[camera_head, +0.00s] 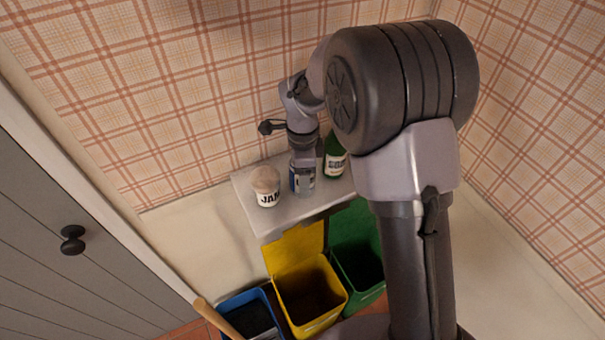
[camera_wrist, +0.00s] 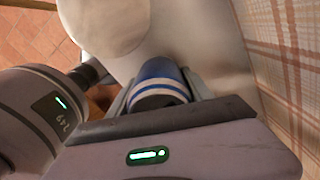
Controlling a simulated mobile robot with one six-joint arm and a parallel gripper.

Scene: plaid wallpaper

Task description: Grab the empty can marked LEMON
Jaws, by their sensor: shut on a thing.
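A can (camera_head: 293,182) with blue and pale bands stands on the small white shelf (camera_head: 240,188), mostly hidden by my gripper in the head view. In the wrist view the can (camera_wrist: 158,83) shows blue with white stripes, between the jaws. My gripper (camera_head: 303,184) reaches down from above and is shut on the can. No LEMON marking is readable on it in either view. I cannot tell whether the can is lifted off the shelf.
A jar marked JAM (camera_head: 267,188) stands left of the can, and a green bottle (camera_head: 334,158) stands close on its right. Blue (camera_head: 250,314), yellow (camera_head: 298,250) and green (camera_head: 352,236) open bins stand below the shelf. A wooden handle (camera_head: 215,317) leans by the blue bin.

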